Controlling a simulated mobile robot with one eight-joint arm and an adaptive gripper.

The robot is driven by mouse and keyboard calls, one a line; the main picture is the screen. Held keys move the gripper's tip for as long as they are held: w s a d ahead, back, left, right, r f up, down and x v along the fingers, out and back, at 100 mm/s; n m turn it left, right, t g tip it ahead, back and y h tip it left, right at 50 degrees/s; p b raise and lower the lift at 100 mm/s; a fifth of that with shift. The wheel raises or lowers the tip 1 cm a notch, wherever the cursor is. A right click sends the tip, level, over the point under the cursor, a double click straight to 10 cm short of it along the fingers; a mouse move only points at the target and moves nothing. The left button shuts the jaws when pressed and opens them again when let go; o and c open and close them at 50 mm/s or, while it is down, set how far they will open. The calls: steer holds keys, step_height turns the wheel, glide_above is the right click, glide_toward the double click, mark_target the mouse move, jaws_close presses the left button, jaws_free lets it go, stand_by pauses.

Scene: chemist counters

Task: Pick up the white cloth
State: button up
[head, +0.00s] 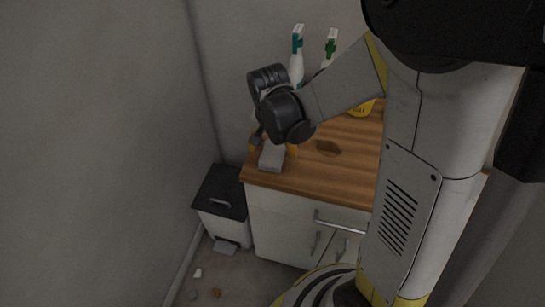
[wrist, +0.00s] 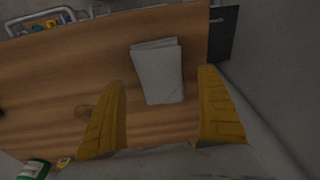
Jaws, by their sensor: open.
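The white cloth (wrist: 158,72) lies folded as a flat pale rectangle on the wooden countertop. It also shows near the counter's left front corner in the head view (head: 271,160). My gripper (wrist: 163,78) is open, with its two yellow fingers spread to either side of the cloth in the wrist view. In the head view my gripper (head: 272,147) points down over the cloth. I see nothing between the fingers being gripped. I cannot tell how high the fingertips are above the counter. My gripper hides part of the cloth in the head view.
A black-lidded bin (head: 222,192) stands left of the counter (head: 315,180). White bottles with teal (head: 297,45) and green (head: 331,46) marks stand behind my arm. A round brown object (head: 328,148) lies right of the cloth. Walls are close behind and left.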

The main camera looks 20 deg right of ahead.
steer(key=shift+w+d+f+b, duration=0.1)
steer(key=shift+f+b, duration=0.05)
steer(key=shift+f, duration=0.45)
steer(key=shift+w+f+b, duration=0.1)
steer(key=shift+f+b, duration=0.05)
steer(key=shift+f, duration=0.45)
steer(key=shift+r, duration=0.1)
steer(key=c, duration=1.1)
steer(key=shift+r+p, duration=0.45)
steer(key=shift+r, duration=0.1)
steer(key=r+p, duration=0.1)
steer(key=r, duration=0.1)
steer(key=r+p, duration=0.1)
steer(key=r, duration=0.1)
steer(key=shift+s+d, duration=0.2)
steer(key=shift+d, duration=0.2)
steer(key=s+d+r+p, duration=0.4)
steer(key=s+d+r, duration=0.1)
steer(key=d, duration=0.4)
steer(key=shift+d+r, duration=0.3)
steer(key=shift+r, duration=0.15)
